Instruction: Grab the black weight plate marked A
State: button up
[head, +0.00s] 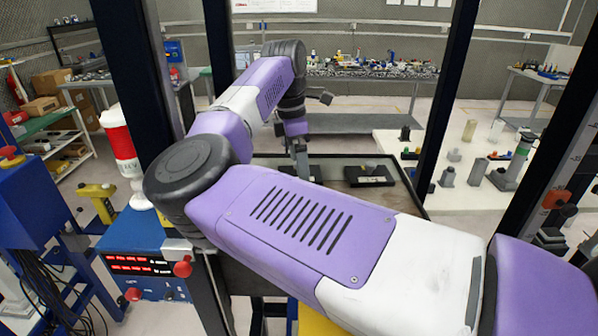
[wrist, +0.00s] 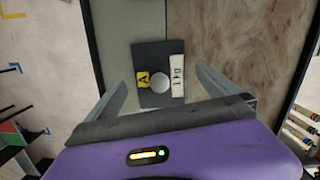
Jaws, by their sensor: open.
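The black weight plate marked A (wrist: 150,60) lies flat in the wrist view. It has a yellow label with a black A, a round pale knob in the middle and a white "1 kg" label. My gripper (wrist: 161,78) is open, with one finger to each side of the plate and apart from it. In the head view my gripper (head: 300,158) points down over a dark plate (head: 312,174) on the table, partly hidden by my arm. A second black plate (head: 370,181) lies to its right. Their letters are not readable there.
The plates lie on a brown-topped table (head: 405,198) among dark uprights. A blue box (head: 150,262) with red displays stands at the left. A white table (head: 455,200) with several small objects stands at the right. The brown surface beside the A plate is clear.

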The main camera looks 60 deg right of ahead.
jog(key=shift+s+f, duration=0.1)
jog(key=shift+f, duration=0.35)
jog(key=c, duration=2.1)
jog(key=shift+r, duration=0.1)
jog(key=shift+c, duration=0.2)
